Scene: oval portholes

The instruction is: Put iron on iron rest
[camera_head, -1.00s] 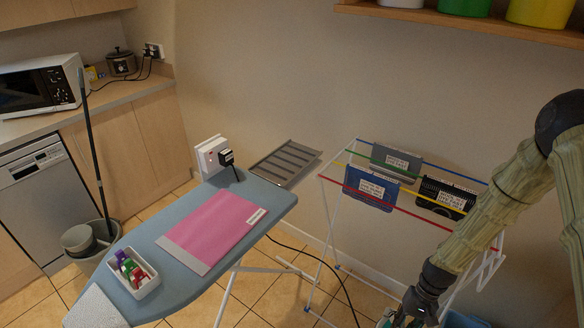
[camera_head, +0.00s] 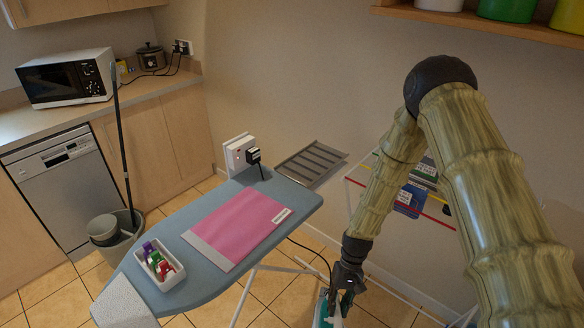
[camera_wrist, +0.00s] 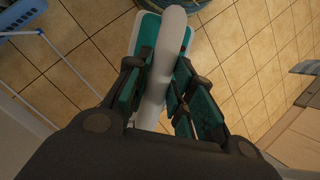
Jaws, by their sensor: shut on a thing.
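My gripper (camera_head: 345,292) is at the lower middle of the head view, to the right of the ironing board (camera_head: 150,292) and lower than its top. It is shut on the teal and white iron (camera_head: 322,312), which is partly cut off by the bottom edge. In the wrist view the fingers of my gripper (camera_wrist: 160,100) close around the white handle of the iron (camera_wrist: 172,45). The iron rest (camera_head: 311,163) is a grey slatted metal rack at the far end of the board, and it is empty.
A pink cloth (camera_head: 238,228) and a white tray (camera_head: 160,264) of small coloured items lie on the board. A socket box with a black plug (camera_head: 253,156) stands near the rest. A drying rack (camera_head: 350,190) is behind my arm. A bucket (camera_head: 118,240) stands left.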

